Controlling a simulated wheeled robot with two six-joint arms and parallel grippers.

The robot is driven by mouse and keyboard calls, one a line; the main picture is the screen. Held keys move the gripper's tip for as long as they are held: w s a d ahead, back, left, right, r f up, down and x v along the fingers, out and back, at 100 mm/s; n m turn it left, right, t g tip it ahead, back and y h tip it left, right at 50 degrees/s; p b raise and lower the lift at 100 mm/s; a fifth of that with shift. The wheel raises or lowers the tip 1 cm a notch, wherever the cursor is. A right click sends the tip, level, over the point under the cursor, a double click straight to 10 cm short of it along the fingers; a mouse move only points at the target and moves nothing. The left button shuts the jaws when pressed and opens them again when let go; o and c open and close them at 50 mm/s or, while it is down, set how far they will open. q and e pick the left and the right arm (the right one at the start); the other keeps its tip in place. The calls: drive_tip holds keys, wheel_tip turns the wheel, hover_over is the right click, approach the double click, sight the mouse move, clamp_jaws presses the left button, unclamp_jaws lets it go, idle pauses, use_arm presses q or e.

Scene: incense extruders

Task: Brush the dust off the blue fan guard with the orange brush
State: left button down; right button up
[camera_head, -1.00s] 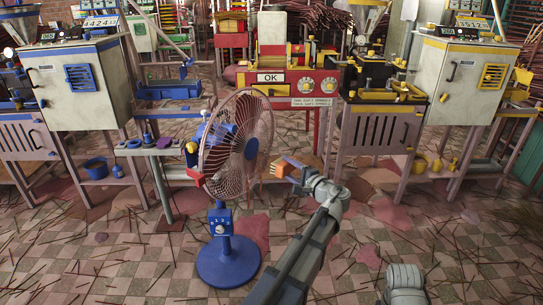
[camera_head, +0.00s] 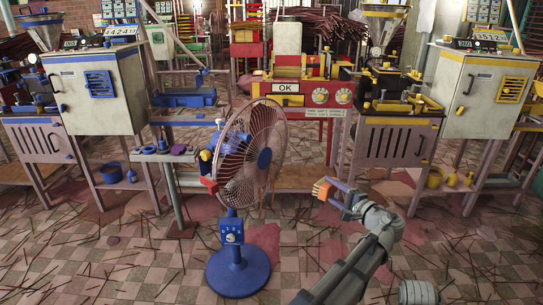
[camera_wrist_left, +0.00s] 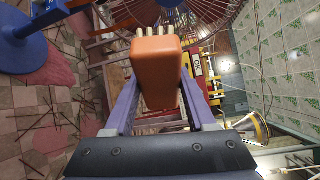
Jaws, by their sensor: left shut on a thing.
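The standing fan has a round wire guard (camera_head: 250,150) that looks pinkish brown, with a blue hub and a blue base (camera_head: 238,272). Guard wires also show at the top of the left wrist view (camera_wrist_left: 208,14). My left gripper (camera_head: 333,188) is shut on the orange brush (camera_head: 323,189), to the right of the guard and a little lower, apart from it in the head view. In the left wrist view the orange brush block (camera_wrist_left: 157,72) sits between the fingers, its pale bristles pointing up the picture towards the guard. My right gripper is not seen.
Behind the fan stands a red machine with an OK sign (camera_head: 288,88). Grey cabinets on stands are at left (camera_head: 98,90) and right (camera_head: 485,92). A small side table (camera_head: 165,156) stands just left of the fan.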

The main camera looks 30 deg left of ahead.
use_arm(q)
drive_tip(key=shift+s+d, duration=0.1)
drive_tip(key=shift+d, duration=2.55)
drive_tip(key=shift+r, duration=0.1)
wheel_tip(320, 180, up, 38)
drive_tip(key=p, duration=3.8)
